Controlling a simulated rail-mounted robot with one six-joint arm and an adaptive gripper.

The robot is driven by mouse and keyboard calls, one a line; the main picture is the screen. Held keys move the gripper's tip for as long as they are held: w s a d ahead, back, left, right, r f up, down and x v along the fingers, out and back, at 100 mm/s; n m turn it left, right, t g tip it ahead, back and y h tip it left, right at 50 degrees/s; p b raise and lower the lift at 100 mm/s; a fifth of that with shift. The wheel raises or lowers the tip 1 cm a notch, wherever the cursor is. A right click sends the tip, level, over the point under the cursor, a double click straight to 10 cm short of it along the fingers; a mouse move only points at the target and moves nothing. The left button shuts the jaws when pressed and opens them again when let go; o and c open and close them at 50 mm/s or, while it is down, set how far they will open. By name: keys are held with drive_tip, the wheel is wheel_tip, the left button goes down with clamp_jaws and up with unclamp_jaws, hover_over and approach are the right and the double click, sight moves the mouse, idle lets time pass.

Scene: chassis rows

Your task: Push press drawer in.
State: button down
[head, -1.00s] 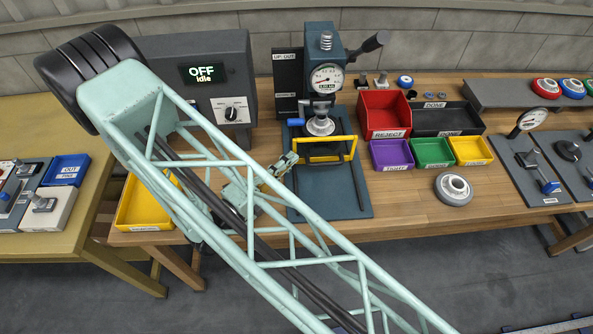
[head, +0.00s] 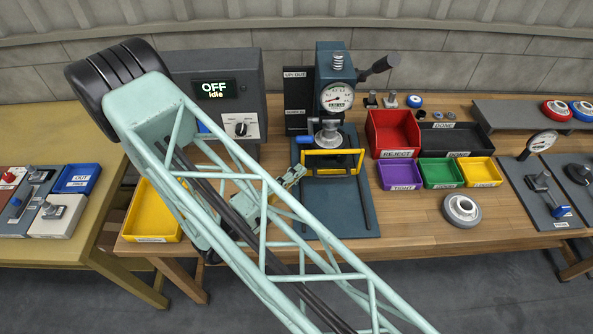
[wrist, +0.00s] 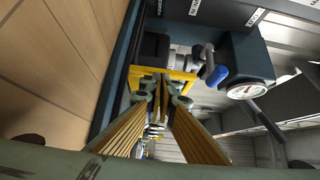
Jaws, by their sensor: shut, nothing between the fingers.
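The press (head: 338,80) stands on the wooden bench, with a round gauge on its head. Its drawer carries a yellow frame-like handle (head: 333,152) and lies low over the dark blue base plate (head: 345,218). In the wrist view the yellow handle (wrist: 135,78) spans just beyond my fingers. My gripper (head: 303,170) is shut and empty, its tips at the handle's left front in the head view. In the wrist view my gripper (wrist: 161,82) points at the handle; whether it touches is hard to tell. My arm hides part of the bench.
A grey control box (head: 228,92) reading OFF, Idle stands left of the press. A red bin (head: 392,150) and small purple, green and yellow bins stand to the right. A grey ring (head: 461,210) lies in front of them. A yellow tray (head: 150,225) sits left of my arm.

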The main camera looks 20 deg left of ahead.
drive_tip(key=shift+s+d, duration=0.1)
drive_tip(key=shift+s, duration=0.3)
drive_tip(key=s, duration=0.3)
drive_tip(key=shift+d, duration=0.2)
drive_tip(key=v, duration=0.6)
drive_tip(key=shift+s+a+p, duration=0.25)
drive_tip(key=shift+s+p, duration=0.1)
drive_tip(key=shift+v, duration=1.25)
drive_tip(key=shift+r, duration=0.1)
